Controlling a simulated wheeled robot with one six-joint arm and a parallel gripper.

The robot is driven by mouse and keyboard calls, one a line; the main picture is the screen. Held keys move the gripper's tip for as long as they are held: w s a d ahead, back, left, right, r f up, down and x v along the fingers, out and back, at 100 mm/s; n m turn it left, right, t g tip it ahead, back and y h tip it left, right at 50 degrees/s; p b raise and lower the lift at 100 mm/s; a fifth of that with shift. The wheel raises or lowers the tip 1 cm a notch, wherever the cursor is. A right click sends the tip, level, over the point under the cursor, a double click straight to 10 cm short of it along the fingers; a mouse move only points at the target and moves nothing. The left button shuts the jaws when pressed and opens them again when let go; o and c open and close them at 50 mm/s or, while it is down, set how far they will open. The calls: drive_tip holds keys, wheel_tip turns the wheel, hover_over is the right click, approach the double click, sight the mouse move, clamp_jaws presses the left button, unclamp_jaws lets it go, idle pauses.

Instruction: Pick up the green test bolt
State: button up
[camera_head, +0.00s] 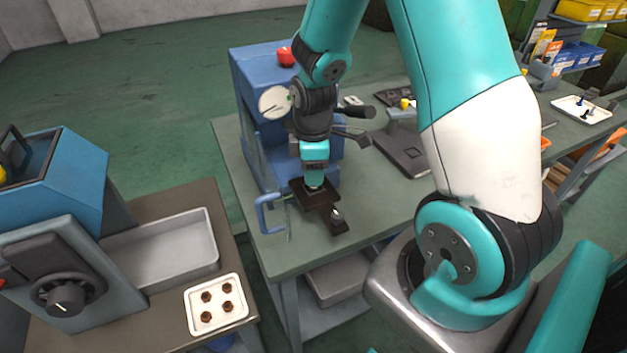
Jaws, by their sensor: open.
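No green test bolt can be made out for certain. My gripper (322,205) is dark and hangs below the teal wrist, over the front of the workbench (385,215), close to the blue machine. Its jaws are open, but their tips are small and hard to separate from the dark parts around them. A small grey piece (337,215) shows at the dark parts' lower right; I cannot tell what it is. A thin greenish strip (288,222) shows just left of the gripper. My arm hides part of the bench behind.
At lower left, a white tray (190,325) holds several brown bolts beside a grey tray (165,252). Another white tray (568,103) lies far right.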

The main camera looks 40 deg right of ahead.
drive_tip(key=shift+f, duration=1.3)
clamp_jaws()
